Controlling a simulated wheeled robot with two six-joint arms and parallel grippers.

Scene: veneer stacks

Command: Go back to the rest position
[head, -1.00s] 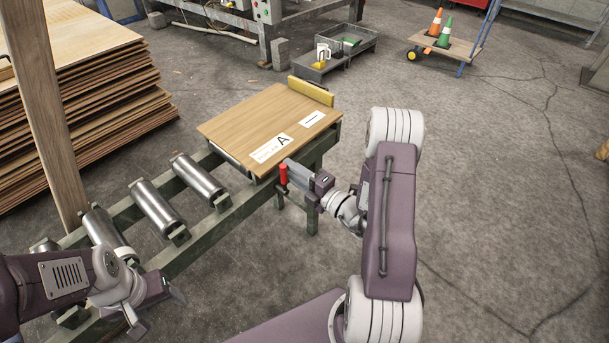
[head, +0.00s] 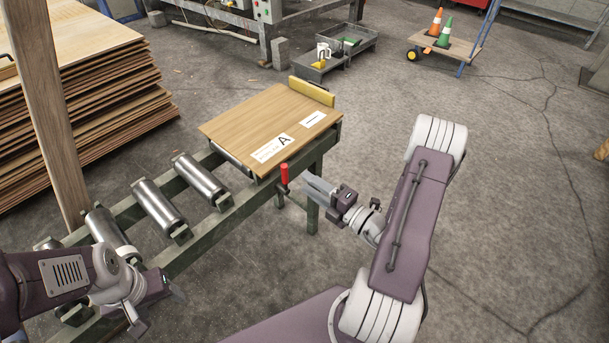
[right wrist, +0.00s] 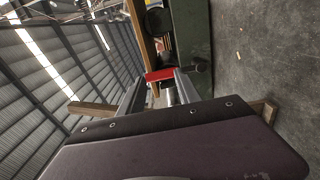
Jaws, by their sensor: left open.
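A veneer board (head: 255,113) with white labels lies flat at the conveyor's far end.
The conveyor's rollers (head: 158,204) run between green rails (head: 232,212) below the board. A yellow bar (head: 312,91) stands along the board's far edge. A wooden post (head: 48,120) and stacked sheets (head: 90,105) are at left. The floor on the right (head: 520,200) is clear.

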